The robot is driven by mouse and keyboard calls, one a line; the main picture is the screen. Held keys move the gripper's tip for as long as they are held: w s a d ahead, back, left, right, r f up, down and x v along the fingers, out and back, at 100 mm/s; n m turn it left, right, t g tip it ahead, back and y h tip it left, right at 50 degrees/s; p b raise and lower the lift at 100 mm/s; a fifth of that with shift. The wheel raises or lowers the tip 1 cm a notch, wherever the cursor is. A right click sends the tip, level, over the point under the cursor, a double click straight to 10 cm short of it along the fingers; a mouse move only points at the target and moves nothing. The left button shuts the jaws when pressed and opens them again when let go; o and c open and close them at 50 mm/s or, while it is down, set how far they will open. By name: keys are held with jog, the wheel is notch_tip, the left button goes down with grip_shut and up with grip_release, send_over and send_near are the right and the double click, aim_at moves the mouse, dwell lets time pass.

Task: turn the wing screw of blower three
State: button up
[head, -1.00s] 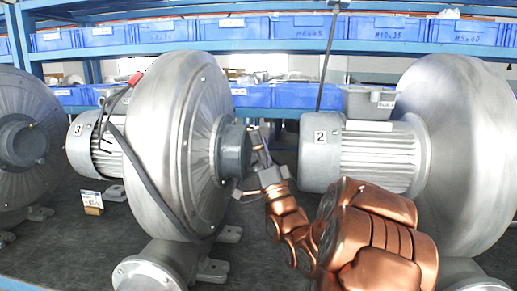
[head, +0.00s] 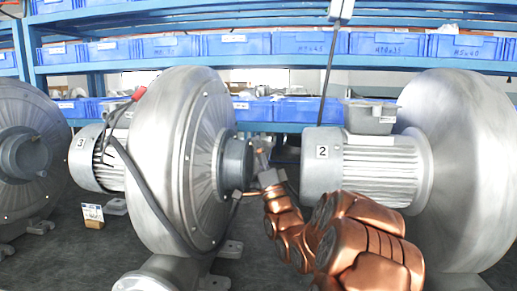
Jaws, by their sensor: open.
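Blower three (head: 180,160) stands left of centre, a round grey metal housing with a "3" label (head: 81,143) on its motor. Its dark grey round hub (head: 236,163) faces right. My gripper (head: 250,175), at the end of the copper-coloured arm, is right beside the hub's right end. Its fingers are apart, one higher and one lower near the hub's edge. I cannot make out the wing screw; it is too small or hidden by the hub and gripper. I cannot tell whether a finger touches the hub.
Blower two (head: 460,170), with a "2" label (head: 322,152) on its motor (head: 380,170), stands close on the right. Another blower (head: 25,150) is at the left edge. A black cable (head: 145,195) hangs along blower three. A small box (head: 92,215) sits on the dark bench. Blue bins (head: 235,44) line the shelf behind.

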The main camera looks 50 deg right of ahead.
jog(key=shift+r, duration=0.1)
jog(key=shift+c, duration=0.2)
jog(key=c, duration=1.1)
